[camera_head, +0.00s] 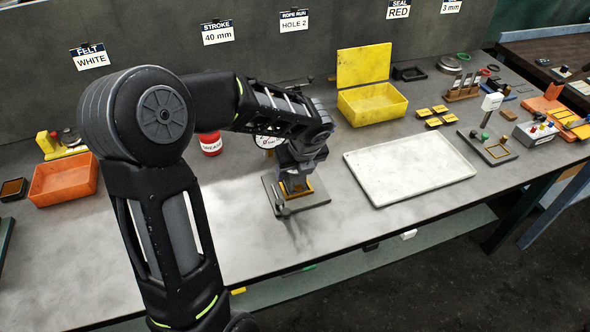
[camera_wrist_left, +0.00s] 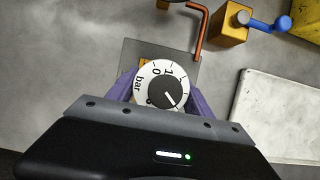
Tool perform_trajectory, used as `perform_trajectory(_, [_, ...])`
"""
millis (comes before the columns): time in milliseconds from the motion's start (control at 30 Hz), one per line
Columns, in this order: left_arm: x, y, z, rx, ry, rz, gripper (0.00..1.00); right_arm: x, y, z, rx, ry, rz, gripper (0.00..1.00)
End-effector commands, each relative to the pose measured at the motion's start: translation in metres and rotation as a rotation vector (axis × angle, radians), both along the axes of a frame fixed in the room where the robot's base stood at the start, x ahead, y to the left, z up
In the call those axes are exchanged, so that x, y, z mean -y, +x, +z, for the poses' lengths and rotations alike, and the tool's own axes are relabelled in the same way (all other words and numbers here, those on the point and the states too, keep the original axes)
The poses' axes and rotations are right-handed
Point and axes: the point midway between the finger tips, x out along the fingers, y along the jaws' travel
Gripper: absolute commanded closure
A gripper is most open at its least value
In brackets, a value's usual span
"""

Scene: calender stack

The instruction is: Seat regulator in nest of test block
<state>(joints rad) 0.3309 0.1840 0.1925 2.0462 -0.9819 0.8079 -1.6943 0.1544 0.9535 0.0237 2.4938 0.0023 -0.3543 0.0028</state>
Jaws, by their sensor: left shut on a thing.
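My left gripper (camera_head: 294,182) is low over the test block, a grey plate (camera_head: 269,190) with a brass-yellow frame (camera_head: 316,193) on it. In the left wrist view the gripper's purple fingers (camera_wrist_left: 162,100) are shut on the regulator (camera_wrist_left: 148,72), a round white dial with a black knob, marked "bar". The dial faces the wrist camera and covers most of the nest. The plate (camera_wrist_left: 150,48) shows behind it. I cannot tell whether the regulator is inside the nest or just above it. My right gripper is not in view.
A copper pipe (camera_wrist_left: 201,32) and a yellow block (camera_wrist_left: 231,27) with a blue lever are close beyond the plate. A white tray (camera_head: 410,168) lies to the right, a yellow open box (camera_head: 372,106) behind. A red jar (camera_head: 210,145) and orange bin (camera_head: 64,180) stand left.

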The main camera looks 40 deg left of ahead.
Motion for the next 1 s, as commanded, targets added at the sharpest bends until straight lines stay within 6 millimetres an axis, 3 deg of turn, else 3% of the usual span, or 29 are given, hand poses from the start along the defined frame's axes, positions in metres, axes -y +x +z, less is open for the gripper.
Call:
perform_trajectory(133, [0.000,0.001,-0.002,0.002,0.001,0.000,1.00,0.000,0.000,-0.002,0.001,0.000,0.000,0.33])
perform_trajectory(167, [0.000,0.000,-0.003,0.000,0.000,0.000,0.39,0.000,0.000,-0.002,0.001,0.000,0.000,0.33])
perform_trajectory(400, [0.000,0.000,-0.002,0.000,0.000,0.000,0.19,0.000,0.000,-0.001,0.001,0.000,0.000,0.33])
perform_trajectory(767, [0.000,0.000,0.003,0.001,0.000,0.000,0.19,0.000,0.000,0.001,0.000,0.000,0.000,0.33])
perform_trajectory(1000, [0.010,-0.006,0.031,0.004,0.001,-0.001,0.19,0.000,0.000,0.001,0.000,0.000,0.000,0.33])
